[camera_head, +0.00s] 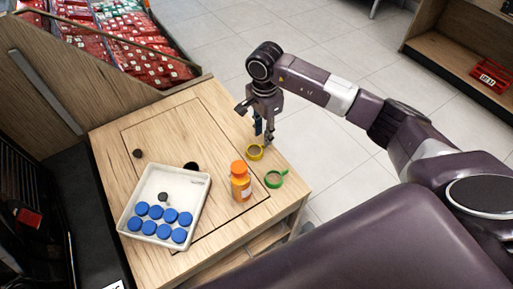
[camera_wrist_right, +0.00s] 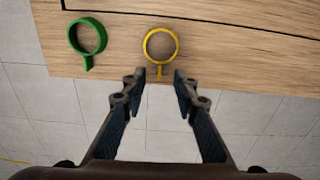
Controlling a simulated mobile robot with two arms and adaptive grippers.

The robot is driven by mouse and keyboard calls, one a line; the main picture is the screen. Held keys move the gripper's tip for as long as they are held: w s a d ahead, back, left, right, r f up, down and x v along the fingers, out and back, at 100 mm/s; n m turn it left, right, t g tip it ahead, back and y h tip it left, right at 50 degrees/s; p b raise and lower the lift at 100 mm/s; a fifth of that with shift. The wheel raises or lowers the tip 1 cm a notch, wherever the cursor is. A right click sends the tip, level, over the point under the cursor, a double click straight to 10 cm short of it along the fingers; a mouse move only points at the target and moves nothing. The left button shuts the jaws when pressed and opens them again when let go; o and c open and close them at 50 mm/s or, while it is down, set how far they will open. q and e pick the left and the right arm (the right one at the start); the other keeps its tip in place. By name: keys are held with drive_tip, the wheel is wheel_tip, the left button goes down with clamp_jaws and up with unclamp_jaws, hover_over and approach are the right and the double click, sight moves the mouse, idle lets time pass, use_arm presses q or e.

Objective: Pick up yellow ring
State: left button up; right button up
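The yellow ring (camera_head: 255,152) lies on the wooden table near its right edge. It has a short handle, and in the right wrist view the yellow ring (camera_wrist_right: 160,46) has that handle pointing toward my gripper. My right gripper (camera_head: 264,138) is above the table edge close to the ring. In the right wrist view my right gripper (camera_wrist_right: 158,78) is open, with its two fingertips apart on either side of the handle's line and nothing between them but the handle's end. Whether the fingertips are at the handle's height I cannot tell. My left gripper is not in view.
A green ring (camera_head: 274,179) lies beside the yellow one and also shows in the right wrist view (camera_wrist_right: 88,37). An orange bottle (camera_head: 240,182) stands nearby. A white tray (camera_head: 190,181) holds several blue caps. The table's (camera_head: 213,113) far part is mostly clear.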

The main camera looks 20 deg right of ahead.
drive_tip(key=shift+d+f+p, duration=0.15)
drive_tip(key=shift+f+p, duration=0.1)
drive_tip(key=shift+f, duration=0.95)
drive_tip(key=shift+d+f+p, duration=0.1)
drive_tip(key=shift+f+p, duration=0.1)
drive_tip(key=shift+f, duration=0.95)
clamp_jaws()
